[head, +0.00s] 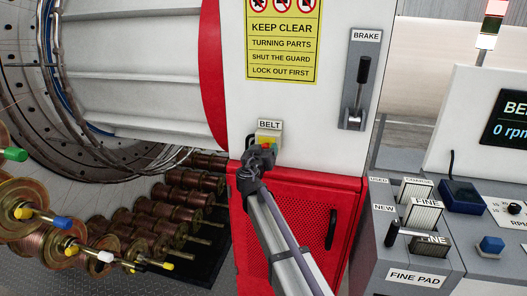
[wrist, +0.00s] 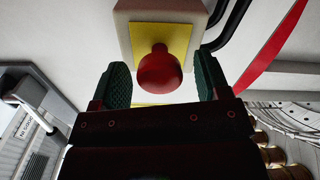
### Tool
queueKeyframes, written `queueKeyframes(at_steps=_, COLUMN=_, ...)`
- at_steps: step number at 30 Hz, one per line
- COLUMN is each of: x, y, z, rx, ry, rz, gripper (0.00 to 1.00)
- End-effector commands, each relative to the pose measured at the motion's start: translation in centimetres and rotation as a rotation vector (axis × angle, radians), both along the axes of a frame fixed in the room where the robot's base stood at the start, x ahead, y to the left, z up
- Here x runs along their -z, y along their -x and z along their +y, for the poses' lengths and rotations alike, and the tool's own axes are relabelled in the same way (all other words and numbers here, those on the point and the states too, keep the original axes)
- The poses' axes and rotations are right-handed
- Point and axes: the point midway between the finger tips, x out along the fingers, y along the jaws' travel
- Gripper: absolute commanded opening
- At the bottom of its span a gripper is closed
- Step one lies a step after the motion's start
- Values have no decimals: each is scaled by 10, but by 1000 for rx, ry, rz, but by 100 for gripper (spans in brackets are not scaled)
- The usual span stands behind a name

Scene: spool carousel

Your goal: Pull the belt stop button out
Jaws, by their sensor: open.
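The belt stop button is a red mushroom knob (wrist: 159,70) on a yellow plate (wrist: 185,30) on a pale box, seen in the wrist view. In the head view the yellow-fronted box (head: 268,136) sits under the BELT label (head: 269,125), and my gripper mostly hides the knob. My gripper (wrist: 160,86) is open, with one green-padded finger on each side of the red knob and a gap on both sides. In the head view my gripper (head: 262,152) is right in front of the box. How deep the fingers reach past the knob is hard to tell.
A brake lever (head: 361,85) stands on a grey plate at the upper right. A red mesh door (head: 305,215) with a black handle lies below. Copper spools (head: 170,205) are at the left. A grey console (head: 410,255) with a pad rack stands at the right.

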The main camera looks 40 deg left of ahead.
Motion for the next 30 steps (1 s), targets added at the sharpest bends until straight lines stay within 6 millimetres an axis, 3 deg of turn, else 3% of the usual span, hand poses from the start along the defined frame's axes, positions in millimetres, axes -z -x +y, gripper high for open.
queueKeyframes(at_steps=7, x=0, y=15, z=-7, rx=-2, ry=0, rz=0, gripper=69)
queueKeyframes(at_steps=18, x=0, y=92, z=-43, rx=-2, ry=0, rz=0, gripper=69)
queueKeyframes(at_steps=30, x=0, y=99, z=-45, rx=0, ry=0, rz=0, gripper=69)
